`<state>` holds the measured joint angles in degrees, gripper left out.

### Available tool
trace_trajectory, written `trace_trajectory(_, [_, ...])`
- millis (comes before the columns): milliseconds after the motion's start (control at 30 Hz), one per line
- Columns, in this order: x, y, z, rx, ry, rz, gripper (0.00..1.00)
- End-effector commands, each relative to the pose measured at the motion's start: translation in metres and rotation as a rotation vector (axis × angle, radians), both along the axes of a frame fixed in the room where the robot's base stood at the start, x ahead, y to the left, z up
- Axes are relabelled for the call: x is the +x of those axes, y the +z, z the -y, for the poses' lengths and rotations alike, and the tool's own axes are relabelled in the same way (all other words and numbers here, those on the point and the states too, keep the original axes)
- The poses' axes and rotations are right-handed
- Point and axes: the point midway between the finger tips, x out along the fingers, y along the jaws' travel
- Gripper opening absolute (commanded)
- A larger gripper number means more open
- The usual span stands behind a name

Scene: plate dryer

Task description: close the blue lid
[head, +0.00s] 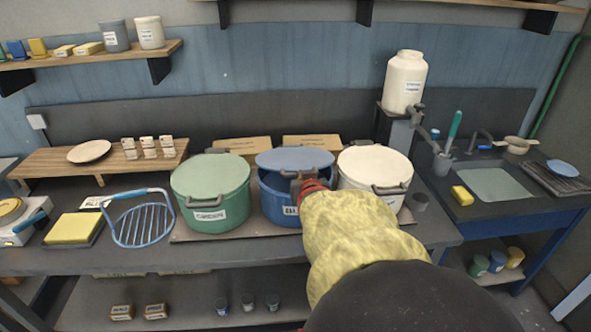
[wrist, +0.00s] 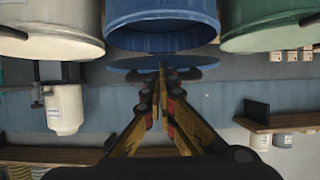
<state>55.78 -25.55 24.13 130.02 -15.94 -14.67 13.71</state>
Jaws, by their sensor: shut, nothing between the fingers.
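The blue pot (head: 278,203) stands between a green pot and a white pot. Its blue lid (head: 292,157) is partly open, with the pot's dark inside showing below the lid's front edge. In the wrist view, which looks upside down, the lid (wrist: 135,64) shows as a thin blue shape apart from the blue pot's rim (wrist: 162,46). My gripper (head: 298,186) is shut and empty, at the lid's front by its grey handle (head: 308,172). The fingertips (wrist: 161,70) overlap the lid in the wrist view; whether they touch it I cannot tell.
The green pot (head: 210,190) and the white pot (head: 375,168) are closed and stand close on either side. A white dispenser (head: 405,82) stands behind at the right. A blue wire rack (head: 145,225) and yellow sponge (head: 74,228) lie at the left.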

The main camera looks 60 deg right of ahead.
Motion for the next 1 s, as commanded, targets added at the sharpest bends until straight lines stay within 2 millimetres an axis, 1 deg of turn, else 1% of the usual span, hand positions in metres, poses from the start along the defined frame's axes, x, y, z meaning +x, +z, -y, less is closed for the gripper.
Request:
trace_trajectory(33, [-0.002, -0.015, -0.002, 0.001, 0.000, 0.000, 0.00])
trace_trajectory(100, [-0.004, -0.028, -0.004, 0.002, -0.002, 0.000, 0.00])
trace_trajectory(300, [-0.007, -0.061, -0.008, 0.001, 0.000, 0.000, 0.00])
trace_trajectory(400, [-0.007, -0.072, -0.009, 0.002, 0.000, -0.001, 0.00])
trace_trajectory(500, [-0.008, -0.080, -0.010, 0.001, 0.000, 0.000, 0.00])
trace_trajectory(633, [-0.008, -0.086, -0.010, 0.001, -0.001, 0.000, 0.00])
trace_trajectory(1000, [-0.009, -0.088, -0.011, 0.001, 0.000, 0.000, 0.00])
